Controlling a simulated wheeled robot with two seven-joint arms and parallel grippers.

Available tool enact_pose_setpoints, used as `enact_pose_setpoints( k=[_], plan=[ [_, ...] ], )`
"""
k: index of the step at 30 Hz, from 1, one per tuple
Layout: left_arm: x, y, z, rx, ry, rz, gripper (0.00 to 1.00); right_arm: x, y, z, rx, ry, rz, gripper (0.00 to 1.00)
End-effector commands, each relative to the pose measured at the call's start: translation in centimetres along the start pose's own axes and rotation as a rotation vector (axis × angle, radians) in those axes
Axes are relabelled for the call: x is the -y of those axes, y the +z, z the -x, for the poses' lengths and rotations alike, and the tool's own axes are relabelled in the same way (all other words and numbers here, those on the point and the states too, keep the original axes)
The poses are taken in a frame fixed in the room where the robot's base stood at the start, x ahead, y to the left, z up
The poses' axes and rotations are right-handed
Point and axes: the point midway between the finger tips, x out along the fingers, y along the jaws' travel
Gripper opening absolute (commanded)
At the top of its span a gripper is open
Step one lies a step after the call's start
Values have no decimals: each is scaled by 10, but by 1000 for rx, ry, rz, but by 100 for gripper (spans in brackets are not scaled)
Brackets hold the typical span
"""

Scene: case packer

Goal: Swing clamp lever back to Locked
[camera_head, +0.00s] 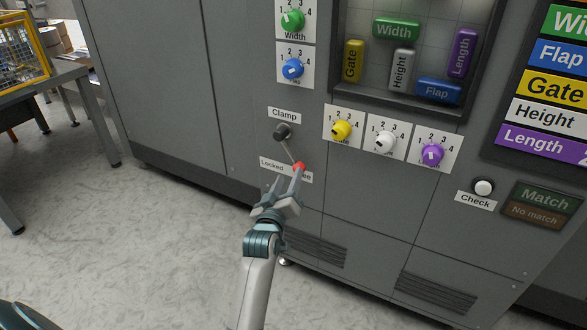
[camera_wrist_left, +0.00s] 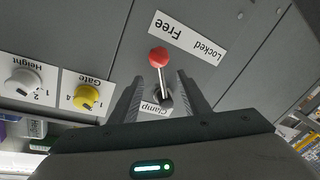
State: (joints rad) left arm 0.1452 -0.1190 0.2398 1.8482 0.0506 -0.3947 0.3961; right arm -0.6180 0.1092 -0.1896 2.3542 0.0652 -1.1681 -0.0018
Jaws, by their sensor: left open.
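The clamp lever (camera_head: 290,151) is a thin rod on a dark pivot with a red knob (camera_head: 299,167). It hangs from the pivot and tilts right, towards the Free end of the Locked/Free label (camera_head: 271,164). My left gripper (camera_head: 285,179) is open just below the knob and covers part of the label. In the left wrist view, which is upside down, the red knob (camera_wrist_left: 158,57) is by the word Free, and the lever shows between the two open fingers (camera_wrist_left: 160,78). I cannot tell whether either finger touches it. My right gripper is out of view.
The grey cabinet front carries yellow (camera_head: 341,131), white (camera_head: 385,141) and purple (camera_head: 432,154) dials right of the lever. Green (camera_head: 292,20) and blue (camera_head: 292,69) dials are above. A Check button (camera_head: 483,187) is farther right. A table (camera_head: 62,78) stands left; the floor between is clear.

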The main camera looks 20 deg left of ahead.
Motion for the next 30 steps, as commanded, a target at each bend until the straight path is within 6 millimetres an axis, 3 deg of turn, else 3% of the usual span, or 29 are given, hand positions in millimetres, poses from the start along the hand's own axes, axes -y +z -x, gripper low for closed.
enact_pose_setpoints(
  k=[3, 10, 25, 30],
  plan=[
    [0, 0, -22, 0, 0, 0, 43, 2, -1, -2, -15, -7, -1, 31],
    [0, 0, -52, -1, 0, -1, 43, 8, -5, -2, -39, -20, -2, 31],
    [0, 0, -63, 0, 0, 0, 43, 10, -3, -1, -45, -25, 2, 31],
    [0, 0, -63, 0, 0, 0, 2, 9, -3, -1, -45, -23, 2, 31]
  ],
)
